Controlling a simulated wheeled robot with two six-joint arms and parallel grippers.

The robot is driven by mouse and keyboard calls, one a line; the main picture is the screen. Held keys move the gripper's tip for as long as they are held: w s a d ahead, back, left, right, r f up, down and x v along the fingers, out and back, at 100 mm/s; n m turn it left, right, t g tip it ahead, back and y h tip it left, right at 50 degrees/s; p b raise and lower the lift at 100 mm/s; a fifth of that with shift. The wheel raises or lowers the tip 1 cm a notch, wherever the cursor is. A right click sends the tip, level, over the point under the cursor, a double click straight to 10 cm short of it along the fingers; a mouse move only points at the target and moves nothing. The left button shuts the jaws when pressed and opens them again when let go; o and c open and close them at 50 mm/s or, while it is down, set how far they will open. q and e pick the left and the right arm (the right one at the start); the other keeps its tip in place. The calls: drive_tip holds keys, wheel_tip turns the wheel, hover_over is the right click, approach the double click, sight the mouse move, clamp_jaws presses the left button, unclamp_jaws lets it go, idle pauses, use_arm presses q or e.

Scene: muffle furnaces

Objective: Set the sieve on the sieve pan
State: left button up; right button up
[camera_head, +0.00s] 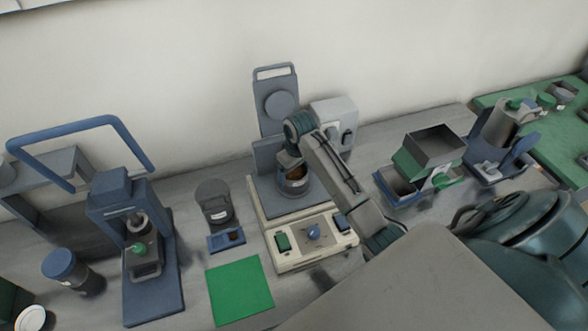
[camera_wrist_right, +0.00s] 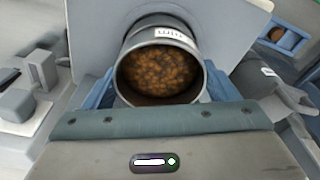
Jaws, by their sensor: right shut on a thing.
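The sieve (camera_head: 293,184) is a round grey metal cylinder with a label and brown granular contents. In the right wrist view the sieve (camera_wrist_right: 163,65) shows from above, its open mouth towards the camera. My right gripper (camera_head: 290,166) reaches in from the right over the pale sieve shaker and is shut on the sieve, with blue fingers on both sides of it. The sieve is over the shaker's plate, in front of its grey upright. I cannot make out the sieve pan apart from the sieve, nor whether they touch. My left gripper is out of view.
The shaker (camera_head: 312,250) has a front panel with a blue knob. A dark labelled container (camera_head: 214,202) and a small blue tray (camera_head: 226,241) stand left of it, behind a green mat (camera_head: 240,290). A blue press (camera_head: 150,270) is further left; open-topped boxes (camera_head: 430,150) stand right.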

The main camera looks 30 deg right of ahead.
drive_tip(key=shift+f, duration=0.15)
drive_tip(key=o, duration=1)
drive_tip(key=shift+r, duration=3.5)
